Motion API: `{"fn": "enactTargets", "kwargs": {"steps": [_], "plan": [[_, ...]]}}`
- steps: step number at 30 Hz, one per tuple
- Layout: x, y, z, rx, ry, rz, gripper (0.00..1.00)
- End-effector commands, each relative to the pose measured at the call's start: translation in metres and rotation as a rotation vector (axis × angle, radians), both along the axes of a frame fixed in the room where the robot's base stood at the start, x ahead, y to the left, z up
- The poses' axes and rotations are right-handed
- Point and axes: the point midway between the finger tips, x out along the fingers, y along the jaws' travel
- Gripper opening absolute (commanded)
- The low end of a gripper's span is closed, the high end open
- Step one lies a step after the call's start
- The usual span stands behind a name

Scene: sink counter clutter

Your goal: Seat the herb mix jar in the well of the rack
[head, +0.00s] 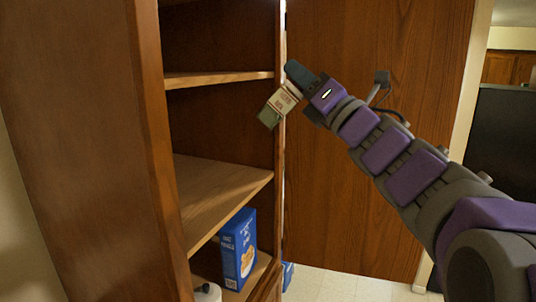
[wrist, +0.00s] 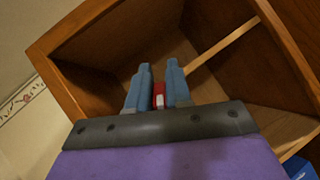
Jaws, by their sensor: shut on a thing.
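My gripper (head: 298,82) is shut on a small jar (head: 284,99) with a cream label, dark reddish print and a green lower part. I take it for the herb mix jar; the print is too small to read surely. The jar hangs tilted, down and to the left, in the air in front of the cabinet's right edge. In the wrist view, a red and white part of it (wrist: 159,96) shows between the blue fingers of my gripper (wrist: 157,82). I cannot make out the rack or its well in either view.
A wooden cabinet stands at the left, with an upper shelf (head: 215,79) and a middle shelf (head: 215,190). A blue cereal box (head: 238,248) stands below the middle shelf, with a white-topped object (head: 207,291) nearby. The middle shelf's visible part is bare. A tall wooden panel (head: 370,180) is behind my arm.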

Motion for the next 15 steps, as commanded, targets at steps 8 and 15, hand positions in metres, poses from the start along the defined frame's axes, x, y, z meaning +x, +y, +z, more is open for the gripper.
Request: {"fn": "enactTargets", "kwargs": {"steps": [8, 15], "plan": [[0.044, -0.020, -0.113, -0.007, 0.014, -0.184, 0.00], [0.083, -0.036, -0.213, -0.011, 0.012, -0.347, 0.00]]}}
